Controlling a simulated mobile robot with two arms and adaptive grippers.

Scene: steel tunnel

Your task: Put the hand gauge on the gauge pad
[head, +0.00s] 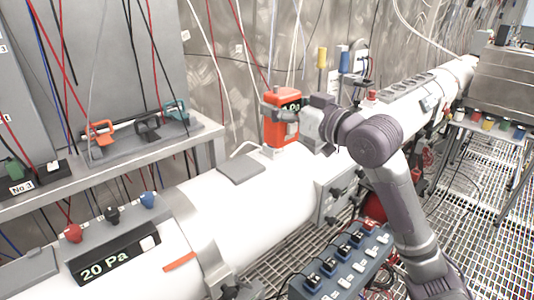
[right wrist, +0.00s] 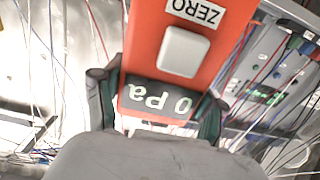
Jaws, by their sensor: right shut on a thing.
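The hand gauge (head: 282,122) is an orange-red box with a dark display, upright over the white pipe in the head view. My right gripper (head: 284,112) is shut on it from the right. In the right wrist view the gauge (right wrist: 170,55) sits between the two fingers, showing its "0 Pa" display, a light grey button and a "ZERO" label. A flat grey plate (head: 241,169), which looks like the gauge pad, lies bare on the pipe, left of and nearer than the gauge. I cannot tell whether the gauge's bottom touches the pipe. My left gripper is out of view.
The white pipe (head: 270,205) carries a "20 Pa" display (head: 114,254) at the near left. A grey shelf (head: 110,165) with orange, black and teal clamps stands at the left. Cables hang behind.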

